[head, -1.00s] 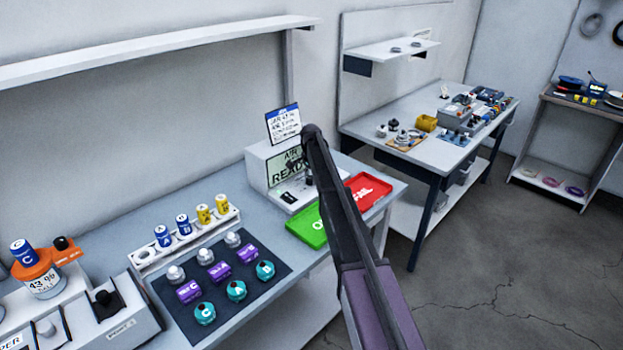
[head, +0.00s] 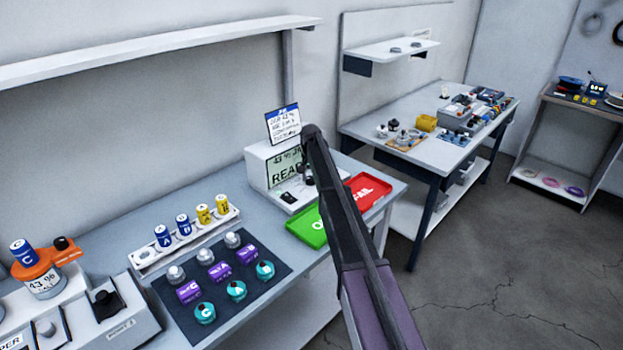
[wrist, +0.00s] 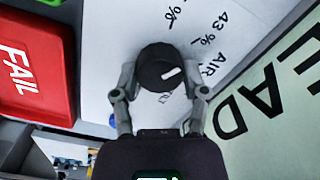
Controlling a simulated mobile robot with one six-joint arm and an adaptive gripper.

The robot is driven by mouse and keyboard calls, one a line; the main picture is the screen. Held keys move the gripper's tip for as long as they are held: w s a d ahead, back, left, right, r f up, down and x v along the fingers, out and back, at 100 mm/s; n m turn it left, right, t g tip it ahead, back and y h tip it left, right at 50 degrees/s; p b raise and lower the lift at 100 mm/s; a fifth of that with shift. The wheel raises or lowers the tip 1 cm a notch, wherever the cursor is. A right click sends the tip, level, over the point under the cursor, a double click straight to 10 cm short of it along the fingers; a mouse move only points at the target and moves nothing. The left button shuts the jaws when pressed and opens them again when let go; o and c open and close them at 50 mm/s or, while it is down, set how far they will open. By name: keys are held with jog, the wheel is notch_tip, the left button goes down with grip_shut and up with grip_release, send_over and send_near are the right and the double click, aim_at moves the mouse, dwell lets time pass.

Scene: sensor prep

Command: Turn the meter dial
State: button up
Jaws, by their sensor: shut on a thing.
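The meter (head: 256,172) is a white box at the back of the bench, its pale green screen (head: 283,172) reading 43 % above READ, partly behind my arm. In the wrist view the screen (wrist: 262,118) shows large letters at the right. The meter dial (wrist: 158,66) is a round black knob with a white pointer mark. The mark points right and slightly up, towards the space between the AIR and 43 % labels. My gripper (wrist: 160,88) is shut on the dial, one finger on each side. In the head view my arm hides most of the dial.
A green tray (head: 304,228) and a red FAIL tray (head: 384,187) lie beside the meter. A note card (head: 283,124) stands above it. A dark mat (head: 185,311) with several sensors and a white rack (head: 147,268) of bottles are at left. A shelf (head: 160,52) overhangs the bench.

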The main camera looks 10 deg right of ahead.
dwell(0.3)
jog(key=o, duration=1.1)
jog(key=shift+w+a+f, duration=0.1)
jog(key=shift+o, duration=0.2)
